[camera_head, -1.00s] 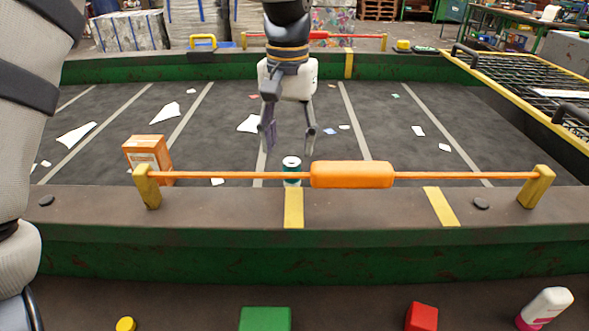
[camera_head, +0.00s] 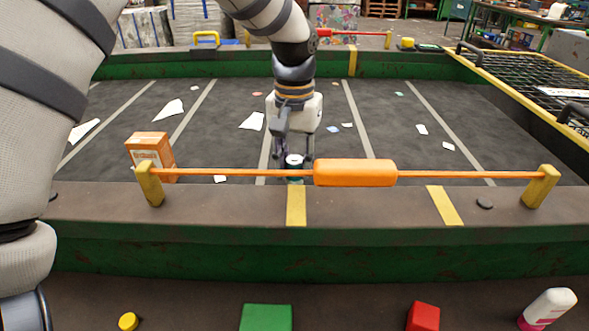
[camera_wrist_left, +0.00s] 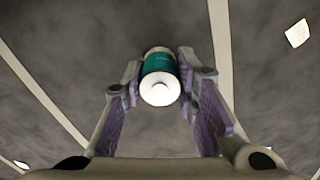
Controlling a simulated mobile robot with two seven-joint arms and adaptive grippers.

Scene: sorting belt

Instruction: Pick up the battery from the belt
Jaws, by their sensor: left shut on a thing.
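The battery (camera_head: 293,161) is a small cylinder with a white top and a teal band, upright on the belt (camera_head: 225,130) just behind the orange bar. The bar hides its lower part in the head view. My left gripper (camera_head: 293,160) has come down around it and is shut on it, one finger on each side. In the left wrist view the battery (camera_wrist_left: 160,83) sits between the purple finger pads of the left gripper (camera_wrist_left: 160,88). My right gripper is not in view.
An orange bar with a padded grip (camera_head: 354,172) runs along the belt's near edge. An orange box (camera_head: 150,150) stands left on the belt. Paper scraps lie around. A green block (camera_head: 265,317), red block (camera_head: 422,316) and white bottle (camera_head: 547,309) are in front.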

